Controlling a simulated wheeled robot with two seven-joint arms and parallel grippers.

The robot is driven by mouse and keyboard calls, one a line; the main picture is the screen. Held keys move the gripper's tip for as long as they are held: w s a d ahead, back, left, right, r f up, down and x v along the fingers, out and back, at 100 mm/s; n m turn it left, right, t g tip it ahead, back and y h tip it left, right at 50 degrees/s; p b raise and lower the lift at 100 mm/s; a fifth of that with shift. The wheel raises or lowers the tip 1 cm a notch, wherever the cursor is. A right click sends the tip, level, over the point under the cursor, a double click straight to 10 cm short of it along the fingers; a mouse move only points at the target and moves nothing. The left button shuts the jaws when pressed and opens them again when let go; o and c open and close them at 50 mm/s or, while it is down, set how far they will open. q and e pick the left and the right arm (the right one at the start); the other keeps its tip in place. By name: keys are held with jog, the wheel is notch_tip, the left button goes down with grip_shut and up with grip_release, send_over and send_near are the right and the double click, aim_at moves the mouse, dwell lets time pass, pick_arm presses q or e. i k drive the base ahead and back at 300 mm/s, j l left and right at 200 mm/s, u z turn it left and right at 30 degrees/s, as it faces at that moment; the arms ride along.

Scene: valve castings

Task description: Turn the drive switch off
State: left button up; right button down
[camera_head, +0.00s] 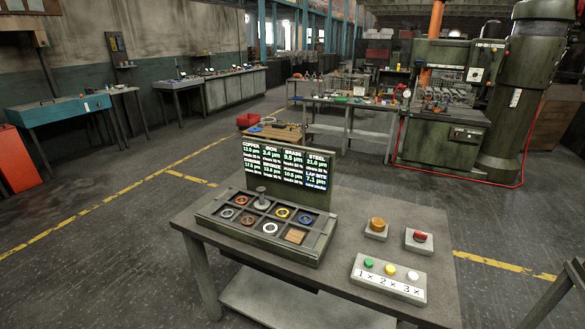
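No label in view names the drive switch, so I cannot tell which control it is. On the table's right part stands a small grey box with a red button or knob (420,236). Left of it is a similar box with an amber dome (377,224). In front lies a pale button panel (387,283) with a green button (369,263), a yellow button (390,269) and a white button (412,275), marked 1×, 2×, 3×. Whether anything is switched on cannot be told from these controls. Neither of my grippers is in view.
A dark tray (206,216) with several rings, a wooden block (295,236) and an upright post (262,198) fills the table's left part. A lit screen (287,167) stands behind it. The grey table (435,210) has bare surface around the boxes. Benches and machines stand farther back.

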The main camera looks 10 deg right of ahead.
aim_at(419, 236)
jog(key=z, duration=1.45)
jog(key=i+l+u, duration=0.1)
jog(key=l+u, duration=0.2)
jog(key=l, duration=0.15)
jog(key=l+u, duration=0.35)
jog(key=i+l, duration=0.05)
jog(key=l, duration=0.1)
